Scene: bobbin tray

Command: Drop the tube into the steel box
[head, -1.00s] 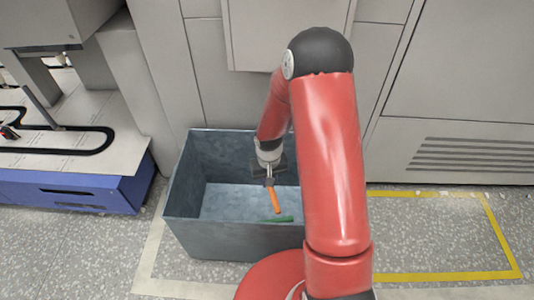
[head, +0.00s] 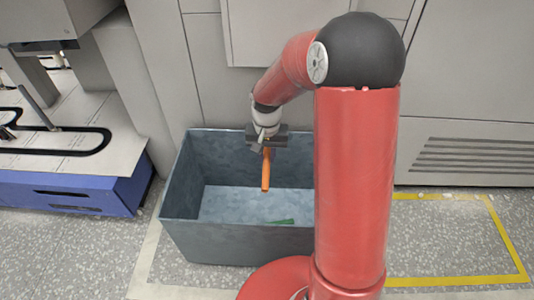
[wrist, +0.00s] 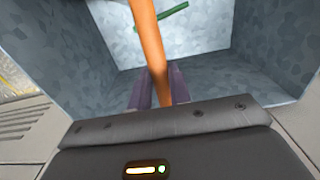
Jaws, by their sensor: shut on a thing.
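An orange tube (head: 266,170) hangs down from my gripper (head: 266,149), which is shut on its upper end. The tube also shows in the wrist view (wrist: 150,50), running up from between the fingers (wrist: 158,88). The grey steel box (head: 235,243) stands open on the floor below. In the head view the tube is over the box opening, tilted slightly from vertical. A green tube (head: 279,222) lies on the box floor; it also shows in the wrist view (wrist: 162,19). My arm hides the box's right end in the head view.
A blue-based machine (head: 75,194) with a pale top stands at the left. Grey cabinet walls stand close behind the box. Yellow floor tape (head: 455,279) marks clear floor at the right.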

